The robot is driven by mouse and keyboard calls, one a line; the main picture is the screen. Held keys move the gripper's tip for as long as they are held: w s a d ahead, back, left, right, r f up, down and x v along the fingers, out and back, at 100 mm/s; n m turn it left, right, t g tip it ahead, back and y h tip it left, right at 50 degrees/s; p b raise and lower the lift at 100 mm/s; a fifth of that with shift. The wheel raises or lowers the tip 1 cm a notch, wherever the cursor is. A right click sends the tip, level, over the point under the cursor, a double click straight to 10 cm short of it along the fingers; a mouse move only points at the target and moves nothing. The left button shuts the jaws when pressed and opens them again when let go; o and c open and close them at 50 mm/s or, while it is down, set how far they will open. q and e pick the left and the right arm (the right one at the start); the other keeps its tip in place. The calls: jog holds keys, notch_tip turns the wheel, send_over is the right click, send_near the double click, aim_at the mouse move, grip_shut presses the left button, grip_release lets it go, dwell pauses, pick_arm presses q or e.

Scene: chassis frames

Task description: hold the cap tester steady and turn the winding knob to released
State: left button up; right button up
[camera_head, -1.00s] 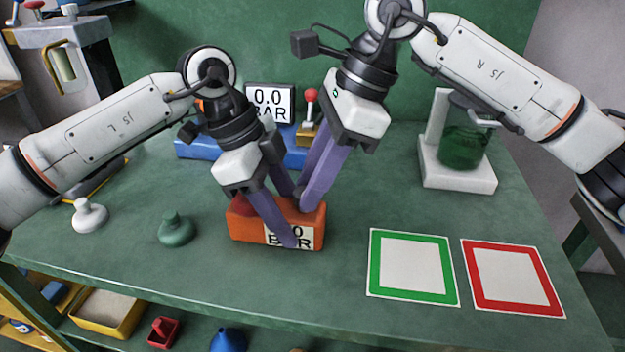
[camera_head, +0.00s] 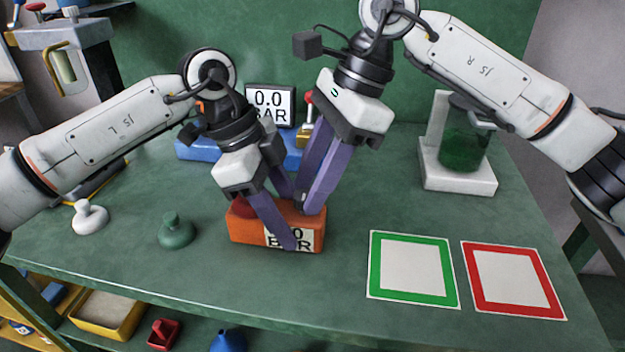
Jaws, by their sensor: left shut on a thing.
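The cap tester (camera_head: 246,230) is an orange box on the green bench, with a red part (camera_head: 243,207) at its top left and a white "BAR" display on its front, partly covered by a finger. My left gripper (camera_head: 284,215) is shut on the cap tester, one finger across its front and the other behind. My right gripper (camera_head: 307,203) points down at the tester's top right end. Its fingers hide whatever is between them, so I cannot make out the winding knob or whether they grip it.
A green-framed square (camera_head: 412,269) and a red-framed square (camera_head: 513,280) lie at right. A green knob-shaped piece (camera_head: 177,232) and a white one (camera_head: 89,217) stand at left. Behind are a blue device with a "0.0 BAR" screen (camera_head: 269,103) and a white stand (camera_head: 457,178).

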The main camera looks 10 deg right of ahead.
jog(key=v, duration=1.2)
pick_arm(q)
jog(key=o, duration=1.4)
